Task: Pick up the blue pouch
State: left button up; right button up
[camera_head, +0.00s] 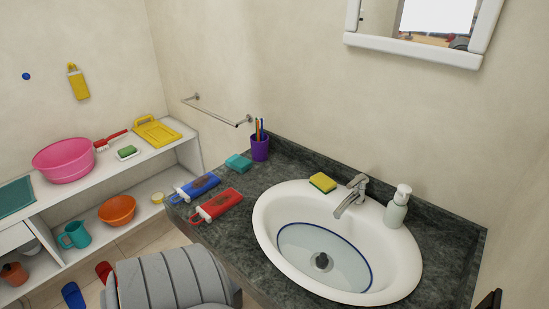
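The blue pouch (196,187) lies flat on the left end of the dark stone counter (243,231). It has a darker patch on its front and a pale narrow end toward the counter's left edge. A red pouch (218,205) of like shape lies beside it, nearer to me. Nothing covers the blue pouch. Neither of my grippers can be made out in the head view. A small dark piece shows at the bottom right edge, too little to identify.
The white sink (268,210) fills the counter's middle, with a faucet (351,194), sponge (323,182) and soap dispenser (397,206). A purple cup (260,148) and teal block (238,162) stand behind the pouches. White shelving (152,160) is at left. A large grey ribbed shape fills the bottom foreground.

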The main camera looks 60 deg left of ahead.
aim_at(191, 190)
jog(key=u, duration=0.2)
jog(key=k, duration=0.85)
jog(key=u, duration=1.85)
jog(key=i, duration=0.5)
jog(key=z, duration=3.8)
jog(key=k, duration=1.25)
jog(key=u, duration=0.35)
